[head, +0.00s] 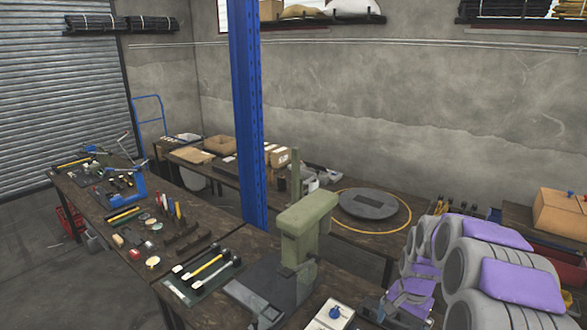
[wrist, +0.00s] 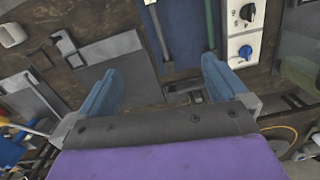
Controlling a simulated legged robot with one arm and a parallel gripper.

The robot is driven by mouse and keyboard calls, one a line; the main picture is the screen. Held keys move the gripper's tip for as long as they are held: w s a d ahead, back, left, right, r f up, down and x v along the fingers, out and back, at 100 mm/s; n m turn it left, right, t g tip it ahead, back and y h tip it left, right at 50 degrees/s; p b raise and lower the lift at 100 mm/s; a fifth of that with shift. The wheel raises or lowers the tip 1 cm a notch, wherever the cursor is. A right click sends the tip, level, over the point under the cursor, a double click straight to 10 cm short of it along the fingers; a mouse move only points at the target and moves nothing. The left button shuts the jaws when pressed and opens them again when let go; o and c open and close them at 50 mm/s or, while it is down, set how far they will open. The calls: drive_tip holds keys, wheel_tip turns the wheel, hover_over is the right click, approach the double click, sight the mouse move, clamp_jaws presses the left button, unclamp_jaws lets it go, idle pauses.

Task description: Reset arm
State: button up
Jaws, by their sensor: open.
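My arm, with grey links and purple pads, is folded at the lower right of the head view. My gripper (wrist: 159,64) shows in the wrist view with its two blue fingers spread wide and nothing between them. Beyond the fingers is the cluttered wooden workbench top. I cannot make out the fingers clearly in the head view.
A green press (head: 305,228) stands on the workbench near a white control box (head: 333,314), which also shows in the wrist view (wrist: 248,32). A blue post (head: 247,110) rises behind the bench. A round grey plate (head: 368,204) lies on the back table.

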drive_tip(key=s+a+r+n+b, duration=0.1)
drive_tip(key=s+a+r+n, duration=0.15)
drive_tip(key=s+a, duration=0.35)
drive_tip(key=s+a+r+n+b, duration=0.2)
drive_tip(key=s+a+r, duration=0.1)
drive_tip(key=s, duration=0.6)
drive_tip(key=s+a+f+n+g+b, duration=0.1)
drive_tip(key=s+a+n, duration=0.3)
drive_tip(key=s, duration=1.5)
drive_tip(key=shift+h+b, duration=0.3)
drive_tip(key=shift+b, duration=0.6)
